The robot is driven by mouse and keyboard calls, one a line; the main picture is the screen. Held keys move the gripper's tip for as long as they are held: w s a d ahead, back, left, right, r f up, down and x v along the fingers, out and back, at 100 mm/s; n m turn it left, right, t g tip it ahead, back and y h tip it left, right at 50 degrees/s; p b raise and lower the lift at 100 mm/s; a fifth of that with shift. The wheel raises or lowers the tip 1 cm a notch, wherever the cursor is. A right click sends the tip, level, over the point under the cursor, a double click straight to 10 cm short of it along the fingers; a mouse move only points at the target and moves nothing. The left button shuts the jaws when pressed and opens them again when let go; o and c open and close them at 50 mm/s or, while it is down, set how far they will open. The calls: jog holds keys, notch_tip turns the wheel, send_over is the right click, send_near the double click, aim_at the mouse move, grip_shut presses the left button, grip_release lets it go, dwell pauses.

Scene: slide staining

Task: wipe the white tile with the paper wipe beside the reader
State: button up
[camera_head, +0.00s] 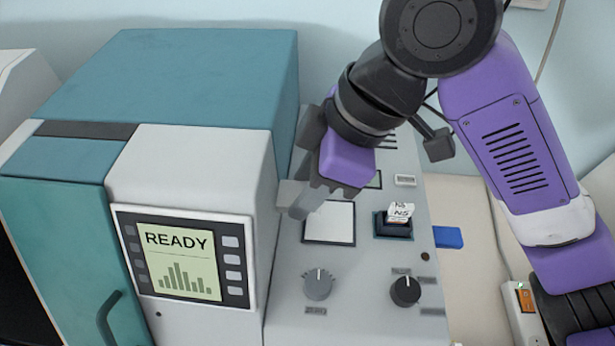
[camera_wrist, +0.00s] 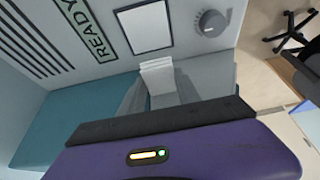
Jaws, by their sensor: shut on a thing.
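The white tile (camera_head: 329,221) is a square plate with a dark border, set in the sloped grey panel beside the reader. It also shows in the wrist view (camera_wrist: 146,26). My gripper (camera_head: 303,209) is at the tile's upper left in the head view, close to the reader's side. In the wrist view my gripper (camera_wrist: 158,92) is shut on the paper wipe (camera_wrist: 157,73), a small folded white piece whose end sticks out between the fingertips. The wipe's end is near the tile's border; I cannot tell whether it touches the panel.
The teal and white reader (camera_head: 190,180) stands left, its screen (camera_head: 180,262) showing READY. The grey panel (camera_head: 345,320) carries two knobs (camera_head: 317,284) (camera_head: 405,291) and a black holder (camera_head: 393,228) with a labelled slide. A blue block (camera_head: 448,237) lies right of the panel.

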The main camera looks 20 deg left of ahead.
jog(key=shift+r, duration=1.2)
